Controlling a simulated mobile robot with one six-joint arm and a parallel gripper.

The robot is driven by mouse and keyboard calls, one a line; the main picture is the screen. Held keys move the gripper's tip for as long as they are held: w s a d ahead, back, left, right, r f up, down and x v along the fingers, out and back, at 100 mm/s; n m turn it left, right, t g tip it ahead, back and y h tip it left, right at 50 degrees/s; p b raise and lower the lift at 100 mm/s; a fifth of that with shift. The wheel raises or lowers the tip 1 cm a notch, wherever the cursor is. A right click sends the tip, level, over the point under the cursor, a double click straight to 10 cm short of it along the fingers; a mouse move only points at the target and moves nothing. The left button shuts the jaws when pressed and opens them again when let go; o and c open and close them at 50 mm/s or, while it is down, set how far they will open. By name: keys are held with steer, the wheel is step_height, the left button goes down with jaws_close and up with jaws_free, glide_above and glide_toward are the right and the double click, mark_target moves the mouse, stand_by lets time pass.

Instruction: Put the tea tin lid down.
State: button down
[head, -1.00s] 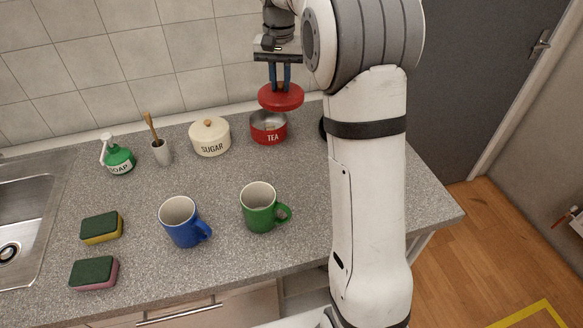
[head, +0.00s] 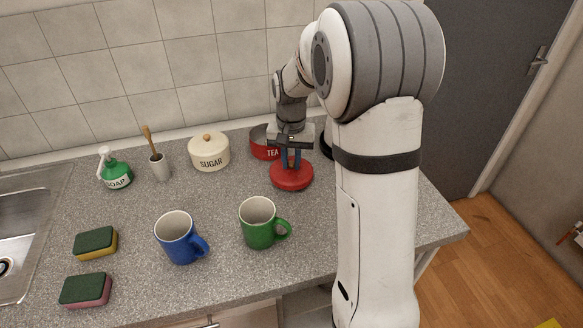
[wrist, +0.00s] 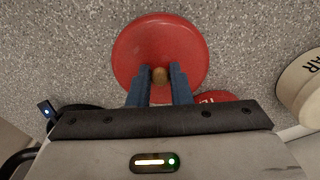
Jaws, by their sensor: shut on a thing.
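The red tea tin lid (head: 291,179) is low over the worktop, in front of the tea tin and behind the green mug. I cannot tell whether it touches the worktop. My gripper (head: 291,163) is above the lid, its blue fingers shut on the lid's knob. The wrist view shows the round red lid (wrist: 160,52) with its tan knob between the fingertips (wrist: 160,78). The red tea tin (head: 262,150) stands behind the lid, partly hidden by my gripper; its edge also shows in the wrist view (wrist: 215,97).
The green mug (head: 258,224) and blue mug (head: 177,240) stand nearer the front. The lidded sugar tin (head: 209,153) is left of the tea tin. A brush cup, soap bottle and two sponges are further left. Worktop left of the lid (head: 215,195) is clear.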

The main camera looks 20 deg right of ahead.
mark_target(291, 163)
steer(key=shift+f, duration=1.55)
steer(key=c, duration=1.3)
jaws_free()
step_height(291, 163, up, 11)
steer(key=shift+r, duration=0.1)
steer(key=s+a+n+t, duration=0.1)
steer(key=s, duration=0.7)
steer(key=s+n, duration=0.2)
steer(key=s, duration=0.5)
steer(key=s+a+f+n+t, duration=0.1)
steer(key=s, duration=0.7)
steer(key=shift+s+a+f+n+t, duration=0.1)
steer(key=shift+s+a+n+t, duration=0.2)
steer(key=shift+s, duration=0.05)
